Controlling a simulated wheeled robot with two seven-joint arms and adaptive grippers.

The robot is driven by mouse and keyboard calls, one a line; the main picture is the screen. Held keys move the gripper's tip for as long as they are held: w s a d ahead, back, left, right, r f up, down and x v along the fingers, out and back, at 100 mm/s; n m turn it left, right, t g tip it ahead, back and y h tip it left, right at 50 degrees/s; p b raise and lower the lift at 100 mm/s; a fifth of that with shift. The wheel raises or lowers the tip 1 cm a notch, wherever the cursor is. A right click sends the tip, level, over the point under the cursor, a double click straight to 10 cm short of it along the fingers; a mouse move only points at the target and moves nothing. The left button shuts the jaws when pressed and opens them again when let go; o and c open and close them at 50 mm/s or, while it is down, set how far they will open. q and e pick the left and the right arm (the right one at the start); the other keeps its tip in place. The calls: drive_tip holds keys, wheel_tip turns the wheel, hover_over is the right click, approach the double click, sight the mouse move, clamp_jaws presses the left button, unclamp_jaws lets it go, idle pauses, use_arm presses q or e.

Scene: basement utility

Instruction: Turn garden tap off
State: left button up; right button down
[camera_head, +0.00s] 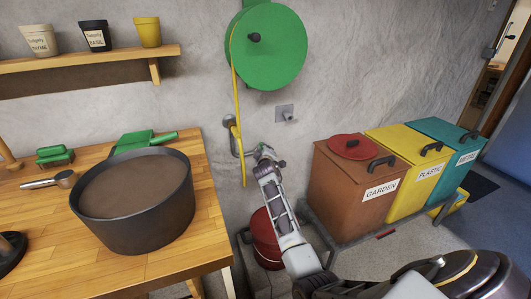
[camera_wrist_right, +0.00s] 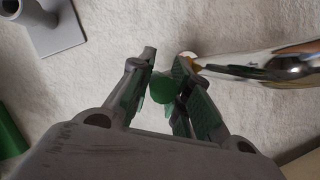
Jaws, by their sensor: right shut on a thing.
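The fingers are shut on this handle, one on each side. The right gripper (camera_head: 266,154) also shows at the tap in the head view. The handle's turn angle cannot be told. My left gripper is not in view.
A green reel (camera_head: 272,48) with a yellow hose (camera_head: 233,75) hangs above. A grey wall fixture (camera_head: 285,113) is to the right. A wooden workbench (camera_head: 100,270) with a dark pot (camera_head: 135,225) stands left. A red bucket (camera_head: 265,235) and brown bin (camera_head: 335,190) stand below and right.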

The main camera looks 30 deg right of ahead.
drive_tip(key=c, duration=1.3)
unclamp_jaws()
drive_tip(key=shift+r, duration=0.1)
drive_tip(key=shift+s+a, duration=0.1)
drive_tip(key=shift+v, duration=5.85)
